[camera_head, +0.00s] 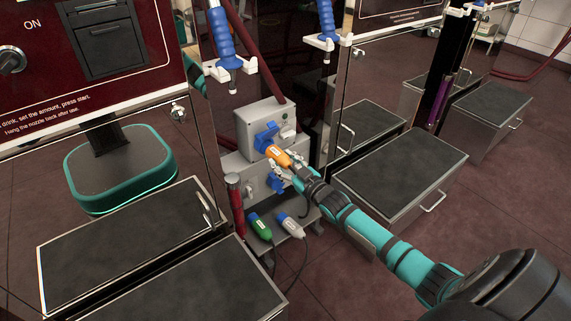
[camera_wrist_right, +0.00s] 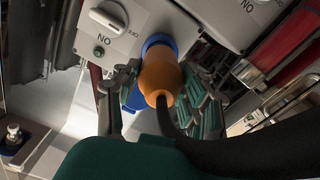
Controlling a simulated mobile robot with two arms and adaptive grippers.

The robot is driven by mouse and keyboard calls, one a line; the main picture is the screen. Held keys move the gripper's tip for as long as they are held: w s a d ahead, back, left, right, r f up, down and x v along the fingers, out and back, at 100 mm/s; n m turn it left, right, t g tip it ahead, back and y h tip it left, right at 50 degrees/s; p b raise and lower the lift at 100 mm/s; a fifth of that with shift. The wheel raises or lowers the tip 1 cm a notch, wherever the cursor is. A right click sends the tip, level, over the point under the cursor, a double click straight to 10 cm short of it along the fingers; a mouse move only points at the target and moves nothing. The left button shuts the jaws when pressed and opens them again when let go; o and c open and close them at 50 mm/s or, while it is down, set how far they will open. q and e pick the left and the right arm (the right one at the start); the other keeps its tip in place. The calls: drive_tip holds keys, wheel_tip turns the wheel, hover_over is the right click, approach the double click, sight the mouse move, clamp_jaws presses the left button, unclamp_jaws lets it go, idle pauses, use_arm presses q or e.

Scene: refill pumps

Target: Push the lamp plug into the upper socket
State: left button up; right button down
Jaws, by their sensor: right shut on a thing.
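The orange plug (camera_head: 278,155) is in my right gripper (camera_head: 284,168), its nose up against the blue upper socket (camera_head: 265,135) on a grey box. In the right wrist view the orange plug (camera_wrist_right: 160,75) sits between the two fingers (camera_wrist_right: 160,105), its black cable trailing toward the camera. The blue socket collar (camera_wrist_right: 157,42) shows right behind the nose. The plug looks lined up and touching; how deep it sits is hidden. A second blue socket (camera_head: 276,184) is lower down, partly behind the gripper. My left gripper is not in view.
A green plug (camera_head: 260,227) and a white-blue plug (camera_head: 289,222) lie on a small shelf below. A rotary switch (camera_wrist_right: 110,16) is beside the socket. Blue-handled nozzles (camera_head: 221,35) hang above. Dark-topped steps (camera_head: 400,170) stand either side; red-brown floor is open at lower right.

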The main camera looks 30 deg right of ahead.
drive_tip(key=shift+w+a+b, duration=0.1)
drive_tip(key=shift+w+b, duration=0.4)
drive_tip(key=shift+w, duration=0.45)
drive_tip(key=c, duration=0.6)
unclamp_jaws()
drive_tip(key=shift+s, duration=0.15)
